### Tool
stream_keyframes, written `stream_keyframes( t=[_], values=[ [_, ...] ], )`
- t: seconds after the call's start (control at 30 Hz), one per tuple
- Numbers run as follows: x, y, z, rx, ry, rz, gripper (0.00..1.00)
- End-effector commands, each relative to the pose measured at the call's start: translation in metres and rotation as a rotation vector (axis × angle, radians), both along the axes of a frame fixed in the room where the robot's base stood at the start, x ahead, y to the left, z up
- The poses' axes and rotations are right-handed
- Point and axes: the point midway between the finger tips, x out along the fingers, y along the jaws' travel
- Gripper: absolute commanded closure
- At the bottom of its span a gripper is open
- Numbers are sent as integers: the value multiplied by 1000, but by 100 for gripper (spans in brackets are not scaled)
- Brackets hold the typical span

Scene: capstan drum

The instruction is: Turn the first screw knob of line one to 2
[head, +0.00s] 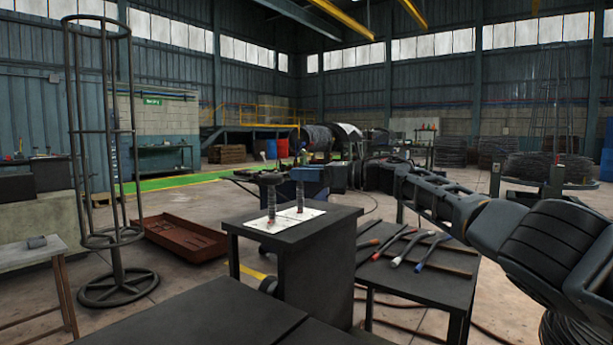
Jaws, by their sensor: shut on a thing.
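Two upright threaded screws stand on a white plate (284,218) on top of a dark block-shaped cabinet (320,235). The left screw (271,203) has a dark round knob (270,179) at its top, free of my gripper. The right screw (300,193) rises to my gripper (302,174), which reaches in from the right along my arm. My gripper is shut on the right screw's knob, which is mostly hidden by the jaws. The markings on the plate are too small to read.
A dark side table (425,268) right of the cabinet holds several bars and handled tools. A dark flat surface (200,325) lies in front. A reddish tray (180,238) and a tall wire stand (120,230) are at left. Floor behind is partly free.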

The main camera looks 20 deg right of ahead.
Motion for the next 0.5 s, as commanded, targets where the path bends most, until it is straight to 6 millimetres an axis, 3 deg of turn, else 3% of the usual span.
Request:
stream_keyframes(
  t=[0.13,0.17,0.2,0.5],
  values=[
    [0,1,0,-1,1,2,76],
    [0,1,0,-1,1,1,42],
    [0,1,0,-1,1,1,38],
    [-1,-2,0,0,0,0,37]
  ],
)
